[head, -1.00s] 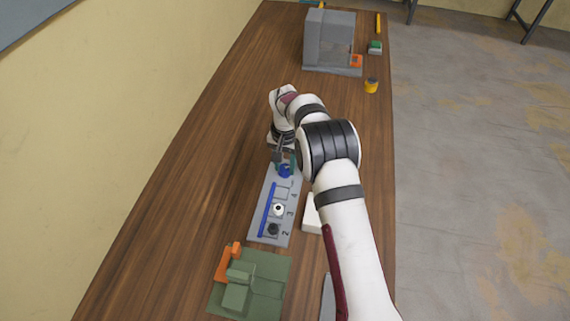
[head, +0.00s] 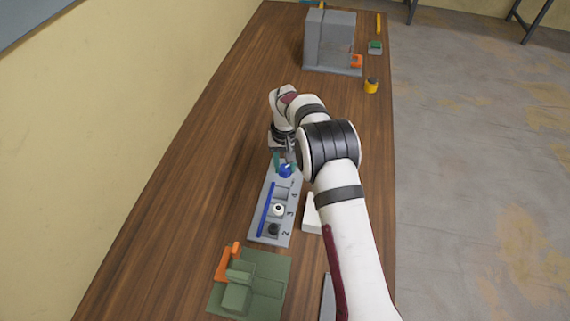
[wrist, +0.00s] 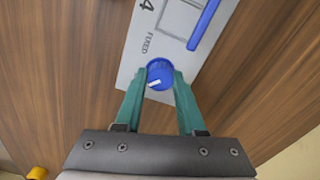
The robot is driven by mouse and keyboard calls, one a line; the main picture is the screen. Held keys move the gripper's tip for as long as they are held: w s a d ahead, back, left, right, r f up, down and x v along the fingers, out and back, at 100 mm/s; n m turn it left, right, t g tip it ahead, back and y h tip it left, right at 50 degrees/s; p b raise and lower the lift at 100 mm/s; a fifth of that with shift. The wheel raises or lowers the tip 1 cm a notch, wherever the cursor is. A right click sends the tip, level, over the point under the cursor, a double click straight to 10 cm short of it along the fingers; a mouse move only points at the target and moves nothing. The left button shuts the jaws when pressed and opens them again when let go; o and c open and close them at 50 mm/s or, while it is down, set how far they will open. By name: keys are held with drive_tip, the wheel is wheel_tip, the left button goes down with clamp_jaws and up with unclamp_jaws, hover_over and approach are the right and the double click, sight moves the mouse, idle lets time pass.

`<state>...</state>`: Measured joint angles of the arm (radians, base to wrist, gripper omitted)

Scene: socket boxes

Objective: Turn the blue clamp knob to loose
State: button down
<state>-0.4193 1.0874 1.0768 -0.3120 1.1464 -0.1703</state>
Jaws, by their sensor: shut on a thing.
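The blue clamp knob (head: 285,171) sits at the far end of a grey socket plate (head: 259,229). In the wrist view the knob (wrist: 160,73) is round with a white pointer mark, next to the printed word "FIXED". My gripper (head: 284,165) is over the knob. Its two teal fingers (wrist: 160,78) are shut on the knob's sides. A blue clamp bar (head: 265,209) runs along the plate's left side and also shows in the wrist view (wrist: 204,22). A white round piece (head: 278,210) and a dark piece (head: 273,230) sit in the plate's sockets.
A green fixture (head: 262,283) with an orange lever (head: 222,264) stands nearer on the table. A white block (head: 312,214) lies right of the plate, partly behind my arm. A grey box (head: 330,40) and a yellow cylinder (head: 371,86) stand farther back. Table left of the plate is clear.

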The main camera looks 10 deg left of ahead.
sight(285, 167)
drive_tip(key=c, duration=0.5)
unclamp_jaws()
drive_tip(key=shift+r, duration=0.1)
wheel_tip(285, 167, up, 16)
